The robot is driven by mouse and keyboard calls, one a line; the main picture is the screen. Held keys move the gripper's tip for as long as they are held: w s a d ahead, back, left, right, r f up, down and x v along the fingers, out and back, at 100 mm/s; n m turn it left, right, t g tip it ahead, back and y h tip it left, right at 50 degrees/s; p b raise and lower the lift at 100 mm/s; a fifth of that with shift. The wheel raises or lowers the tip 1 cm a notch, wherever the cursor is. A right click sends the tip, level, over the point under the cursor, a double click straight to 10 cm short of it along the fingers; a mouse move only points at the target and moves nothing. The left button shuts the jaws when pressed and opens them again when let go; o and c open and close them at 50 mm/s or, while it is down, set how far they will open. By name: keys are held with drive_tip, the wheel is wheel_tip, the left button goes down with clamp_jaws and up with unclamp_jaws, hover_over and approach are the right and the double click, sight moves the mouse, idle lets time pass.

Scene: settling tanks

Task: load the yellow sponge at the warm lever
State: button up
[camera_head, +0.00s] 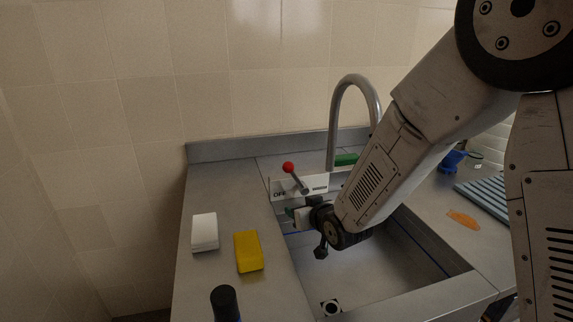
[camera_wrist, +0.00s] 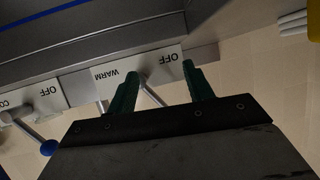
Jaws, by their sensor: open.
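The yellow sponge (camera_head: 248,252) lies on the counter left of the sink. The warm lever (camera_head: 291,172) has a red ball and tilts up to the left from a white plate at the sink's back left. Its plate, marked WARM and OFF, shows upside down in the wrist view, where the lever's grey stem (camera_wrist: 152,93) appears between the fingers and its ball is hidden. My gripper (camera_head: 298,214) is over the sink's left edge, in front of the plate and right of the sponge. Its green fingers (camera_wrist: 160,74) are apart, with nothing held.
A white block (camera_head: 204,232) and a dark bottle (camera_head: 226,303) stand near the sponge. A tall curved faucet (camera_head: 354,82) rises behind the sink. A blue-knobbed lever (camera_wrist: 48,147) shows in the wrist view. An orange piece (camera_head: 463,219) and ribbed mat (camera_head: 486,195) lie right.

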sight(285, 165)
drive_tip(key=r+t+y, duration=0.1)
drive_tip(key=r, duration=0.1)
drive_tip(key=w+a+r+t, duration=0.1)
drive_tip(key=r+t, duration=0.1)
drive_tip(key=r, duration=0.1)
drive_tip(key=w+r+t+y, duration=0.1)
drive_tip(key=r, duration=0.2)
drive_tip(key=shift+w+a+r+y, duration=0.15)
drive_tip(key=shift+w+r+y, duration=0.05)
drive_tip(key=shift+y, duration=0.1)
drive_tip(key=shift+w+r, duration=0.1)
drive_tip(key=shift+w, duration=0.2)
drive_tip(key=x, duration=0.7)
drive_tip(key=c, duration=1.1)
drive_tip(key=shift+a, duration=0.15)
clamp_jaws()
